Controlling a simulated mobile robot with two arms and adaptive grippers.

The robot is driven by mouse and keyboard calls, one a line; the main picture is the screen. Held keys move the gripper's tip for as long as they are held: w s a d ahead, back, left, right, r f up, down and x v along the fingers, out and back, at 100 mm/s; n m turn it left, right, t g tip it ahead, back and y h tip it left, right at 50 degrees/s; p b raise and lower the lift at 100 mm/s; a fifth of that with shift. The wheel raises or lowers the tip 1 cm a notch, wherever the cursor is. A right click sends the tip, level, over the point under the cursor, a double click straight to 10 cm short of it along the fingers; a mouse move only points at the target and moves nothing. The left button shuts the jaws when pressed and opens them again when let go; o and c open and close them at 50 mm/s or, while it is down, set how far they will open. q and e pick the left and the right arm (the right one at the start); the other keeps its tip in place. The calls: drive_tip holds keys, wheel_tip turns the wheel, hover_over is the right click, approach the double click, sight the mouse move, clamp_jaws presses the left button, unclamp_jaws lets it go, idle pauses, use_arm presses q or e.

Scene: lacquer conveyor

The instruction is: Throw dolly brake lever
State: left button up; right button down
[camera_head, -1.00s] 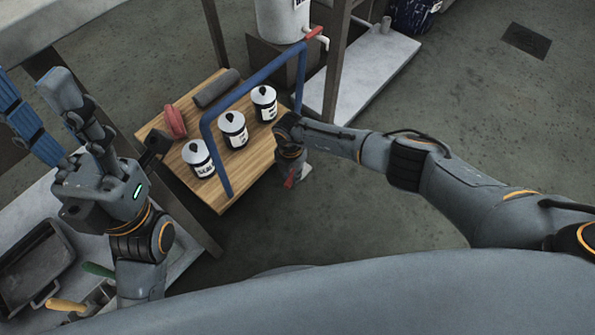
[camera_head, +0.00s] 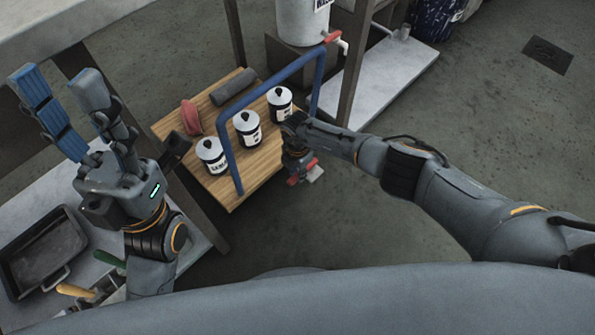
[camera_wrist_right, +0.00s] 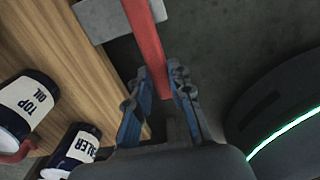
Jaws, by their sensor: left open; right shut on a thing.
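The red brake lever (camera_head: 295,180) is at the right side of the wooden dolly (camera_head: 222,189), beside a grey metal plate (camera_head: 316,174). In the right wrist view, the lever (camera_wrist_right: 146,40) runs down between the blue fingertips. My right gripper (camera_head: 297,172) is shut on the lever, and its wrist partly hides the lever in the head view. My left gripper (camera_head: 75,110) is open and empty, raised at the left with its fingers spread, apart from the dolly.
Three labelled cans (camera_head: 246,129), a red cloth-like item (camera_head: 191,116) and a dark roll (camera_head: 234,88) are on the dolly. A blue handle (camera_head: 230,150) arches over it. A bench with a tray (camera_head: 40,255) is at left.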

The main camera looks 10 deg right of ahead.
drive_tip(key=c, duration=1.2)
unclamp_jaws()
drive_tip(key=shift+r, duration=0.1)
wheel_tip(320, 180, up, 12)
